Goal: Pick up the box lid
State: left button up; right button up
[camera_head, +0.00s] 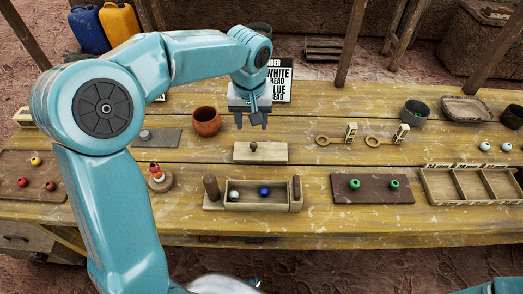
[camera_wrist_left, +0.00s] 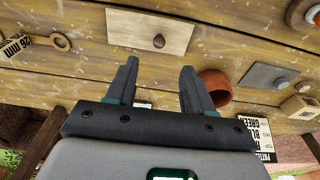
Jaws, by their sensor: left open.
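The box lid (camera_head: 272,156) is a pale flat wooden board with a small dark knob, lying on the table behind the open box. It also shows at the top of the left wrist view (camera_wrist_left: 130,30). The wooden box (camera_head: 243,206) has upright end posts and holds a white bead and a blue bead. My left gripper (camera_head: 251,122) points down above and slightly behind the lid, apart from it. Its two fingers (camera_wrist_left: 160,68) are spread with nothing between them. My right gripper is not in view.
A terracotta pot (camera_head: 206,122) stands left of my left gripper. Two rings with tags (camera_head: 372,141) lie to the right of the lid. A brown mat (camera_head: 368,197) with green beads and a divided tray (camera_head: 470,169) are farther right. A lettered sign (camera_head: 281,80) stands behind.

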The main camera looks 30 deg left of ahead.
pick_arm(q)
send_over(253, 145)
jog(key=s, duration=0.1)
jog(key=f, duration=0.5)
jog(key=shift+d+f, duration=0.15)
jog(key=shift+d, duration=0.05)
jog(key=f, duration=0.3)
jog(key=w+f, duration=0.1)
jog(key=f, duration=0.1)
jog(key=shift+a+f, duration=0.15)
jog(key=shift+a, duration=0.05)
grip_shut()
